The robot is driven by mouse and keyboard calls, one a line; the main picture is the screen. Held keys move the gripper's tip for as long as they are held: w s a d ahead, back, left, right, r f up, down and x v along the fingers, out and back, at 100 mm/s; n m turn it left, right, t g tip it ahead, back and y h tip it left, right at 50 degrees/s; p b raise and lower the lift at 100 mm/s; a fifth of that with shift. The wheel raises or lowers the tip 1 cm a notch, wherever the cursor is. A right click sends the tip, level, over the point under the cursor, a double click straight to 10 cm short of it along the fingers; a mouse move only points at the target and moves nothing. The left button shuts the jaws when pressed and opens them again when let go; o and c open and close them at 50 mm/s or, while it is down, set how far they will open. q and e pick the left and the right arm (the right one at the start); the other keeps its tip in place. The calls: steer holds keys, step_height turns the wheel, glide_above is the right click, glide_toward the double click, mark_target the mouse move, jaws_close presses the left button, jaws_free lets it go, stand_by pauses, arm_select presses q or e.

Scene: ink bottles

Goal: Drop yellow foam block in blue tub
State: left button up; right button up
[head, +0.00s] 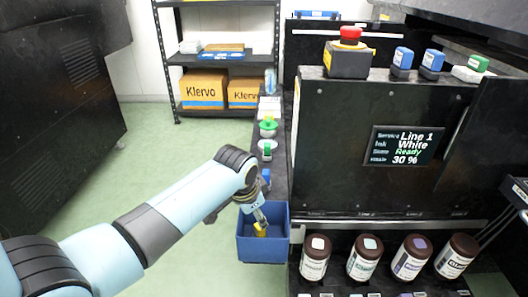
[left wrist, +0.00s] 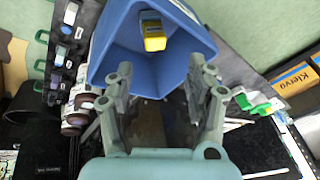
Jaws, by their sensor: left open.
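The blue tub (head: 265,249) sits at the near end of the narrow dark ledge in the head view. It fills the top middle of the left wrist view (left wrist: 112,50). The yellow foam block (head: 260,231) is inside the tub; the left wrist view shows it there (left wrist: 154,42), with a darker patch at one end. My left gripper (head: 259,215) points down at the tub opening. In the left wrist view its two fingers (left wrist: 162,80) are spread apart with nothing between them, and the block lies beyond them. My right gripper is not in view.
Several ink bottles (head: 364,259) stand in a row right of the tub. Small items, including a green-topped one (head: 268,127), line the ledge behind it. A black machine with a screen (head: 403,146) rises to the right. Green floor lies open at left.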

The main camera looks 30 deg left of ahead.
arm_select(q)
steer(key=v, duration=1.1)
steer(key=shift+r, duration=0.3)
steer(key=shift+s, duration=0.1)
steer(key=s+f+n+g, duration=0.1)
steer(key=s+f+g, duration=0.4)
steer(key=s+f, duration=1.75)
steer(key=s+f+n, duration=0.1)
steer(key=s+f, duration=0.6)
steer(key=s, duration=0.4)
steer(key=s+a+f+n+t, duration=0.1)
steer(key=s+f+n, duration=0.1)
steer(key=s+f, duration=0.5)
steer(key=shift+s+f, duration=0.3)
steer(key=shift+s, duration=1.6)
steer(key=shift+a, duration=0.1)
